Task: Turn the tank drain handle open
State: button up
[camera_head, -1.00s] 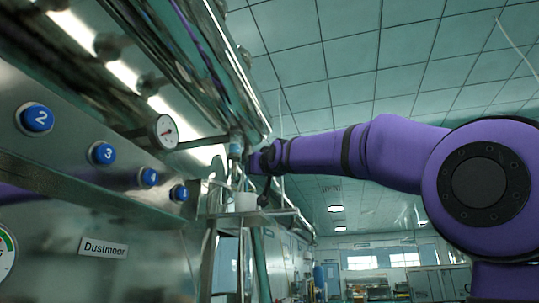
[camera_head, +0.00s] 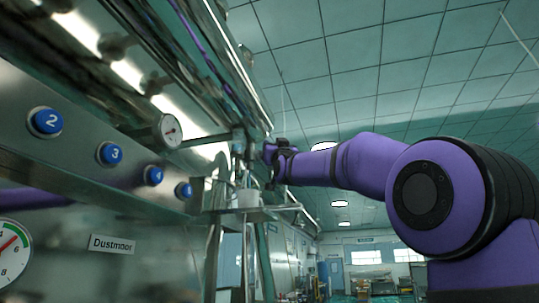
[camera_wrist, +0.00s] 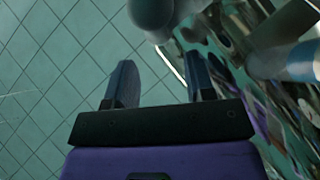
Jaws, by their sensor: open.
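My gripper (camera_wrist: 162,82) is open, with its two dark fingers apart and nothing between them in the wrist view. A grey rounded knob-like part (camera_wrist: 151,14) is ahead of the fingertips at the top of that view; I cannot tell whether it is the drain handle. In the head view my purple arm reaches left, and its end (camera_head: 272,160) is beside the upright pipework (camera_head: 238,150) at the end of the steel machine. The fingers are too small to make out there. I cannot clearly pick out the tank drain handle in either view.
A steel panel with blue numbered buttons (camera_head: 110,154) and a "Dustmoor" label (camera_head: 112,244) fills the left. A small gauge (camera_head: 169,131) sticks out near the pipework. A white cup-like part (camera_head: 248,198) sits below it. Open room lies to the right.

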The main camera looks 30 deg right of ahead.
notch_tip(320, 180, down, 5)
jog(key=shift+x, duration=3.75)
jog(key=c, duration=0.9)
